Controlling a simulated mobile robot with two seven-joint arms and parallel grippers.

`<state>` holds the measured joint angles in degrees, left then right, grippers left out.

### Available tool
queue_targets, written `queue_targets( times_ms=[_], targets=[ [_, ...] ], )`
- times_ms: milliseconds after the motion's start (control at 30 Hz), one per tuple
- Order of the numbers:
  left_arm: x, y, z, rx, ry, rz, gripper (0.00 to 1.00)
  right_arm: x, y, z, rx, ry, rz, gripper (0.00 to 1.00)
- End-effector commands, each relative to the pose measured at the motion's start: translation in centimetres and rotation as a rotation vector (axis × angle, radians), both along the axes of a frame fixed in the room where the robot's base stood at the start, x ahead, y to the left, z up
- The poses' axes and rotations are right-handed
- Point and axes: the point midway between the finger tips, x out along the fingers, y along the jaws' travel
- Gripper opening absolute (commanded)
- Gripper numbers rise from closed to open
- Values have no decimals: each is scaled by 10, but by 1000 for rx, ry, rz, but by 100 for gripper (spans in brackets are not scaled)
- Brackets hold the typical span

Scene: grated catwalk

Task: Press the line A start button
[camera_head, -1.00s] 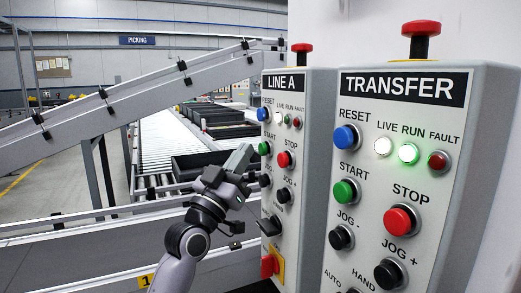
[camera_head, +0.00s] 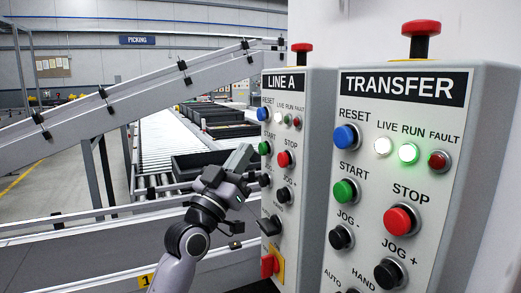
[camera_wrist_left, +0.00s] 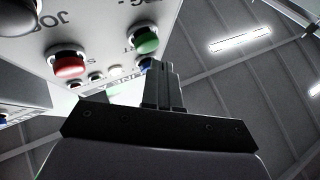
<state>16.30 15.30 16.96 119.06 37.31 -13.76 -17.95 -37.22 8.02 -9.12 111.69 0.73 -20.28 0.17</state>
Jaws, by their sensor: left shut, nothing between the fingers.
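The LINE A panel (camera_head: 299,187) stands at the centre of the head view, with its green start button (camera_head: 264,148) at upper left and its red stop button (camera_head: 284,159) beside it. My left gripper (camera_head: 243,155) is shut and empty, its tip just left of and slightly below the start button. In the left wrist view the panel appears upside down. There the green start button (camera_wrist_left: 146,41) is close to the shut fingertips (camera_wrist_left: 160,66). I cannot tell whether they touch. My right gripper is not in view.
The TRANSFER panel (camera_head: 402,185) stands to the right with its own green start button (camera_head: 345,192). Red mushroom buttons top both panels. A conveyor (camera_head: 160,145) with dark trays (camera_head: 198,162) lies behind my left arm, and a sloping rail crosses at left.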

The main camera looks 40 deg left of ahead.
Motion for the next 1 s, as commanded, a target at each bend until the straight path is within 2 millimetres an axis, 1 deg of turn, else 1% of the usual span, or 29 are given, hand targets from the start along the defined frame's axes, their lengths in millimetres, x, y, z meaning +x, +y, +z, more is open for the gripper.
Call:
queue_targets(
  times_ms=[600,1000],
  targets=[
    [0,0,0,0,0,0,0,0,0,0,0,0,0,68],
    [8,-4,0,0,0,0,0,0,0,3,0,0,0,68]
  ],
)
